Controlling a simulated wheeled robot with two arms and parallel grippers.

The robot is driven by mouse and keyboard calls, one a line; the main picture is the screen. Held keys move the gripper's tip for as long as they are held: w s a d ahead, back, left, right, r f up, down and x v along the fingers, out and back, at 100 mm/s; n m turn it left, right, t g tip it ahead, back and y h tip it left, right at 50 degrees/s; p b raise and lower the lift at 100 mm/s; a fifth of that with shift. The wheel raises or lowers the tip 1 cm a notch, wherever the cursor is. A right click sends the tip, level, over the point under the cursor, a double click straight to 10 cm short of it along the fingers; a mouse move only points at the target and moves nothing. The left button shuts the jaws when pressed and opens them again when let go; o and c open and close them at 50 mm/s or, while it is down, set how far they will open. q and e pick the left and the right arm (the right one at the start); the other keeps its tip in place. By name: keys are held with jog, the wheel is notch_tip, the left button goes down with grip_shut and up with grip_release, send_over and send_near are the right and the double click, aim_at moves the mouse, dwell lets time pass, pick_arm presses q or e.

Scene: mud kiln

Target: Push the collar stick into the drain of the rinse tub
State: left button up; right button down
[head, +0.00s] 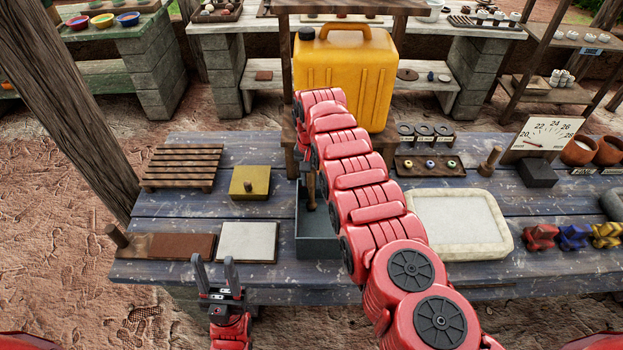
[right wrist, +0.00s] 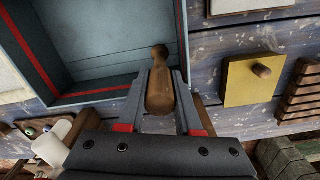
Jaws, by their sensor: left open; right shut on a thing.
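The grey rinse tub (head: 316,246) stands on the blue plank table, partly covered by my right arm. It also shows in the right wrist view (right wrist: 108,38), with a red line along its inner walls. My right gripper (right wrist: 163,95) is shut on the wooden collar stick (right wrist: 160,88), whose narrow far end overlaps the tub's interior near one wall. In the head view the stick (head: 311,191) hangs upright at the tub's back part; the right fingers are mostly hidden. No drain can be made out. My left gripper (head: 228,278) is open and empty at the table's front edge.
A yellow jerry can (head: 343,75) stands on a wooden stand behind the tub. A yellow block with a peg (head: 250,182), a white tile (head: 247,242) and a slatted rack (head: 183,166) lie left. A pale tray (head: 459,222) lies right of my right arm.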

jog(key=shift+f+b, duration=0.5)
jog(key=shift+f, duration=0.05)
dwell(0.4)
jog(key=c, duration=0.5)
grip_release()
